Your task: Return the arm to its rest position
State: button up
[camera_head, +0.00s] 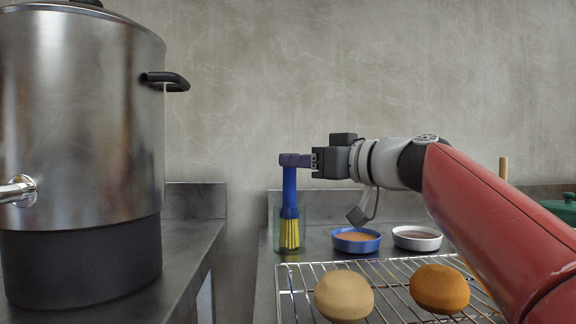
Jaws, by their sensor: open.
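My arm reaches in from the right, red then white and grey, with its wrist level above the counter. My gripper (296,160) points left and is open, its dark fingers at the top of the blue handle of a brush (290,195). Finger and handle overlap in the picture; I cannot tell whether they touch. The brush stands upright, yellow bristles down, in a clear glass (305,236) on the right counter.
A wire rack (390,273) with a pale bun (343,296) and an orange-brown bun (439,289) lies in front. Behind it are a blue dish (356,248) and a white dish (417,245). A large steel urn (80,120) stands left. A gap separates the counters.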

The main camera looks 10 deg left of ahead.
jog(key=shift+v, duration=1.45)
